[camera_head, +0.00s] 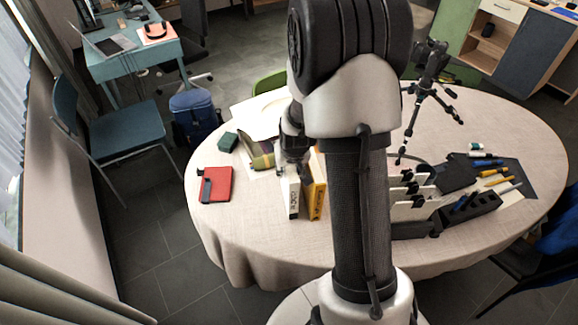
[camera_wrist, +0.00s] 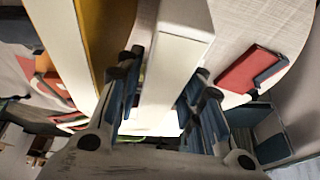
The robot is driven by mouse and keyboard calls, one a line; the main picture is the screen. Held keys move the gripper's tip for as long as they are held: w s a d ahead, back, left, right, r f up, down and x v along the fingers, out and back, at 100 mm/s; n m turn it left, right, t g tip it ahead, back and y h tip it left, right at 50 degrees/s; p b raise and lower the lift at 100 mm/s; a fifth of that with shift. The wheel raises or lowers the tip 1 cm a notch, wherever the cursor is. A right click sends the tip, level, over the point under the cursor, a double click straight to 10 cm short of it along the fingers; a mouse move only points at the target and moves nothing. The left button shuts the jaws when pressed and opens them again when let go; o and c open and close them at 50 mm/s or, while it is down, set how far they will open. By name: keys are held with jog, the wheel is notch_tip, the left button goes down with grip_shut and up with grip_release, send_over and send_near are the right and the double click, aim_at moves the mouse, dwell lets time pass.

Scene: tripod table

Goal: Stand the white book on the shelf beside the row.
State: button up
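The white book (camera_head: 292,198) stands roughly upright beside a yellow book (camera_head: 316,190), with dark lettering on its spine. My gripper (camera_head: 294,165) is over its top. In the wrist view, the fingers of my gripper (camera_wrist: 163,92) lie on both sides of the white book (camera_wrist: 176,55) and appear closed on it. I cannot tell whether the white book's bottom touches anything. My arm hides part of the row, and no shelf is clearly identifiable.
A red notebook (camera_head: 215,184) lies left on the round table (camera_head: 250,245), with a dark green box (camera_head: 228,142) behind it. A black organizer (camera_head: 470,212), pens and a small tripod (camera_head: 428,75) are at right.

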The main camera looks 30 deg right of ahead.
jog(key=shift+o, duration=0.8)
